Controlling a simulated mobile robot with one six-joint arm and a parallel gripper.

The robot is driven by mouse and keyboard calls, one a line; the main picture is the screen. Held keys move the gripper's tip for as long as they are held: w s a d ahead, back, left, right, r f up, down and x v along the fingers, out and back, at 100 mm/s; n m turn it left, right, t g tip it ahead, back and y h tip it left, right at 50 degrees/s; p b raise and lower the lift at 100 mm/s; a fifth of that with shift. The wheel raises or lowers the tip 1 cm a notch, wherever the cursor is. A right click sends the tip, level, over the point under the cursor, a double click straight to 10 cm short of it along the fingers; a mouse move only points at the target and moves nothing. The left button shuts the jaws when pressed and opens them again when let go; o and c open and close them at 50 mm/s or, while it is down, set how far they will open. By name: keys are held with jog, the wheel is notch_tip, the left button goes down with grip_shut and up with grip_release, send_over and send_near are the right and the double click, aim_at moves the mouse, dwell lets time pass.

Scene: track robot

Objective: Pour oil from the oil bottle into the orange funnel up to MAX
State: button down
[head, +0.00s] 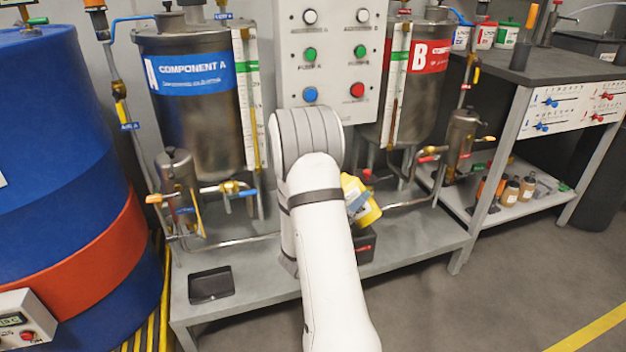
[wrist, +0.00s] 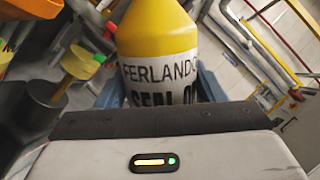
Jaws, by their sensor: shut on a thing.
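The oil bottle (wrist: 158,32) is yellow with a white label and fills the upper middle of the wrist view; its neck is out of the picture. My gripper (wrist: 160,88) is shut on it, with a blue finger at each side. In the head view the bottle (head: 366,213) shows tilted beside my white arm, partly hidden by it and by a blue finger. A yellow-orange cone-like piece (wrist: 78,64) with green beside it stands left of the bottle in the wrist view; I cannot tell whether it is the orange funnel. No MAX mark is readable.
Tank A (head: 190,110) and tank B (head: 425,75) stand on a grey bench, with a button panel (head: 328,50) between them. A black tray (head: 211,285) lies at the bench's front left. A blue drum (head: 60,170) is at left, a workbench (head: 515,75) at right. Floor at lower right is clear.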

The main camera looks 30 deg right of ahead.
aim_at(353, 199)
jog(key=shift+s+r+n+p, duration=0.15)
jog(key=shift+r+n+p, duration=0.2)
jog(key=shift+r+n, duration=0.15)
jog(key=shift+s+d+r+n+t+p, duration=0.1)
jog(key=shift+r+n+t+p, duration=0.75)
jog(key=shift+n, duration=0.35)
jog(key=shift+r+n+p, duration=0.4)
jog(key=shift+p, duration=0.5)
jog(key=shift+f+b, duration=0.35)
jog(key=shift+b, duration=0.15)
jog(key=shift+r+p, duration=0.25)
jog(key=shift+p, duration=0.1)
jog(key=shift+f+b, duration=0.2)
jog(key=shift+b, duration=0.1)
